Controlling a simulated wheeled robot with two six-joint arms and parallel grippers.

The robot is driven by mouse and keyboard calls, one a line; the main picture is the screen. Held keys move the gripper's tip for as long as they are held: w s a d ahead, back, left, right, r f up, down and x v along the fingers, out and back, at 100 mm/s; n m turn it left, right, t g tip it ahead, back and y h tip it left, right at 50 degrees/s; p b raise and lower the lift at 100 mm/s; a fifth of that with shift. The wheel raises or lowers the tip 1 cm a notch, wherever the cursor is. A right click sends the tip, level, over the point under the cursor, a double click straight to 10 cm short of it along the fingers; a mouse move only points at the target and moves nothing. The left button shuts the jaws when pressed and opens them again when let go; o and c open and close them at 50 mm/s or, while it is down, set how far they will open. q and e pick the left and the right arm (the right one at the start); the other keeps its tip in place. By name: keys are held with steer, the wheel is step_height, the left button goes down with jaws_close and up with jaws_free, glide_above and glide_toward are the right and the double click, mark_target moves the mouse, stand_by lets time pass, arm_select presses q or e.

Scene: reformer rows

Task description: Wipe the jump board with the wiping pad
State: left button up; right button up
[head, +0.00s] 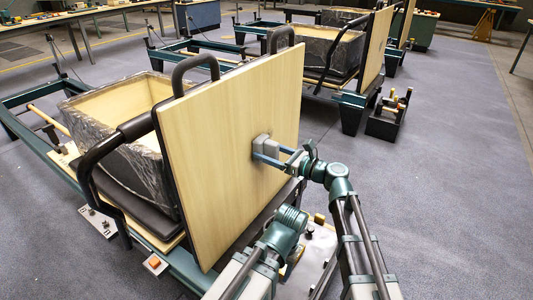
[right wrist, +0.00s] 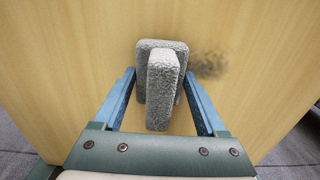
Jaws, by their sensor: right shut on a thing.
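The jump board (head: 215,135) is a large upright pale wooden panel at the end of the nearest reformer. My right gripper (head: 262,151) is shut on the grey wiping pad (head: 262,140), at the right part of the board's near face. In the right wrist view, the pad (right wrist: 163,85) is rough and grey, with a raised grip between the two blue fingers. Its far side lies at the board (right wrist: 70,60); exact contact is hidden. A dark smudge (right wrist: 208,65) marks the board just right of the pad. My left gripper does not show.
A plastic-wrapped box (head: 115,120) sits on the reformer behind the board. Black handles (head: 195,70) rise beside it. Another reformer with a board (head: 375,50) stands behind. A dark caddy (head: 388,118) stands on the floor at right, where the floor is mostly clear.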

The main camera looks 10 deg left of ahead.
mark_target(274, 133)
steer(key=shift+w+d, duration=0.25)
steer(key=shift+w, duration=0.55)
steer(key=shift+w+d, duration=0.25)
steer(key=shift+w, duration=0.55)
steer(key=shift+w+d, duration=0.35)
steer(key=shift+w, duration=0.45)
steer(key=shift+w+d, duration=0.35)
steer(key=shift+w, duration=0.4)
steer(key=shift+w, duration=0.1)
steer(key=shift+w+d, duration=0.3)
steer(key=shift+w, duration=0.5)
steer(key=shift+w+d, duration=0.25)
steer(key=shift+w, duration=0.5)
steer(key=shift+s+d, duration=0.1)
steer(key=shift+v, duration=2.9)
steer(key=shift+s+d, duration=0.1)
